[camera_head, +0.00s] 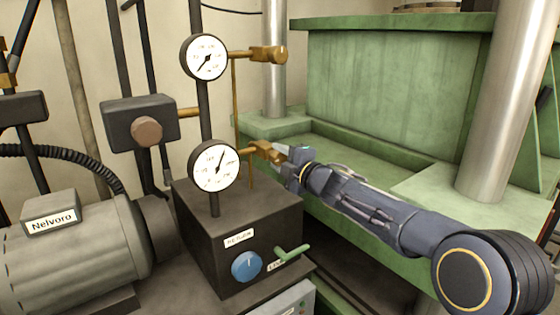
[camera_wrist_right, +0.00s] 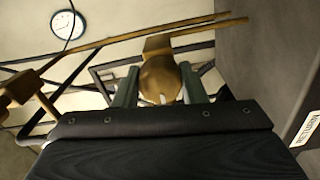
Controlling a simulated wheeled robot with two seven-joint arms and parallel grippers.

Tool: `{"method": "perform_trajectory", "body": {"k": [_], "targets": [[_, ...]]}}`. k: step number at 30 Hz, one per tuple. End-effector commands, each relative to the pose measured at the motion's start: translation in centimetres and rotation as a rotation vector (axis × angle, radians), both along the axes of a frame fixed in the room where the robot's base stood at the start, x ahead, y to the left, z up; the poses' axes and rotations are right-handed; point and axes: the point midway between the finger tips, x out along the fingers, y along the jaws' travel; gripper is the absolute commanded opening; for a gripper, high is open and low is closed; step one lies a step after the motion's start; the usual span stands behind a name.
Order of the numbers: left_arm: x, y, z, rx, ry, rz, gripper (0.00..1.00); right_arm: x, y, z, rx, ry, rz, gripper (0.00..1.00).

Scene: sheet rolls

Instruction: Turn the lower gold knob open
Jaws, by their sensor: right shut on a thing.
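The lower gold knob (camera_head: 264,148) sits at the end of a short brass pipe beside the lower gauge in the head view. My right gripper (camera_head: 286,154) reaches it from the right and is shut on it. In the right wrist view, the knob's rounded gold end (camera_wrist_right: 160,78) lies between the two fingers of the right gripper (camera_wrist_right: 159,90). The fingers partly hide the knob's sides. The upper gold knob (camera_head: 275,54) is above, with nothing touching it. My left gripper is not in view.
Two white gauges stand on a dark post, the upper (camera_head: 205,57) and the lower (camera_head: 214,166). A dark box (camera_head: 222,236) below carries a blue dial (camera_head: 246,266) and a green lever (camera_head: 293,253). A green press frame (camera_head: 395,85) stands behind. A motor (camera_head: 75,250) is at left.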

Motion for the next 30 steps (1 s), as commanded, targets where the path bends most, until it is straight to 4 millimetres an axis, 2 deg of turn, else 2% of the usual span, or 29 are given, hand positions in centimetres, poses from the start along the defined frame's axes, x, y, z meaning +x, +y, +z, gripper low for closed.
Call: {"method": "perform_trajectory", "body": {"k": [15, 16, 20, 30], "targets": [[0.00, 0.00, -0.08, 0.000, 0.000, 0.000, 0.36, 0.00, 0.02, -0.15, -0.017, -0.009, 0.000, 0.15], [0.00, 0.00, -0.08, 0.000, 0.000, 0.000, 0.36, 0.00, 0.02, -0.15, -0.017, -0.009, 0.000, 0.42], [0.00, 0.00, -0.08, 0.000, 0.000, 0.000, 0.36, 0.00, 0.02, -0.12, -0.016, -0.009, 0.000, 0.59], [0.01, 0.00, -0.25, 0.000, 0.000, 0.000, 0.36, -0.29, -0.24, -0.06, -0.013, -0.009, 0.000, 0.60]]}}
